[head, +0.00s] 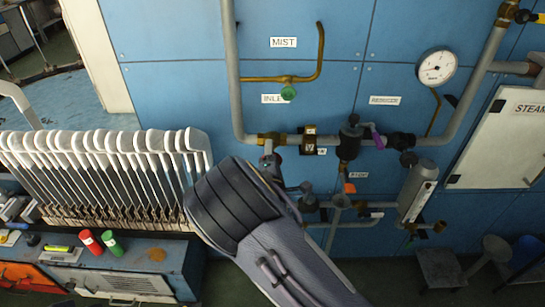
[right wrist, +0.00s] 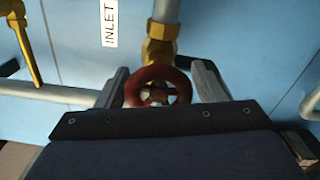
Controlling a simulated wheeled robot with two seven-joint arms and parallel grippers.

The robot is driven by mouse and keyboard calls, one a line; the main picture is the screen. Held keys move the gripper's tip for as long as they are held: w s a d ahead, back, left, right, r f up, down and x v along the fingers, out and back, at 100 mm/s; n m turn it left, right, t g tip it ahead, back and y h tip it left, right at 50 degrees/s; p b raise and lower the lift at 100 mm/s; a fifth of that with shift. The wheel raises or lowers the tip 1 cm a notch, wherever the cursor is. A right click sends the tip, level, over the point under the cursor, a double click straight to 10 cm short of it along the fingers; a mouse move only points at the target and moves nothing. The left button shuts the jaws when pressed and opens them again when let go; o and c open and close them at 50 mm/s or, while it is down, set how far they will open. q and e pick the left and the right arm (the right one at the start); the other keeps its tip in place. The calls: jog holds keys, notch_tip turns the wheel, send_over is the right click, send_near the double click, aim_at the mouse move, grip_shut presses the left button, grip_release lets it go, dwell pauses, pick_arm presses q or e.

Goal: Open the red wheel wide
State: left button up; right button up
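The red wheel (right wrist: 157,72) is a small dark-red handwheel on a brass valve (right wrist: 158,45). In the right wrist view it stands between the two fingers of my right gripper (right wrist: 161,68). The fingers are spread apart, one on each side of the rim; I cannot tell whether either touches it. In the head view my right gripper (head: 272,160) is at the brass fitting (head: 270,138) on the grey pipe, below the INLET label, and the wheel is hidden there. My left gripper is not in view.
Other fittings sit close by on the blue panel: a green knob (head: 288,92), a dark valve with a purple lever (head: 378,136), a gauge (head: 436,67) and a grey cylinder (head: 417,191). A row of white sock boards (head: 100,145) stands at left.

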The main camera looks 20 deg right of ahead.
jog(key=shift+o, duration=1.3)
jog(key=b+v, duration=0.1)
jog(key=v, duration=0.6)
jog(key=shift+s, duration=0.4)
jog(key=shift+a, duration=0.1)
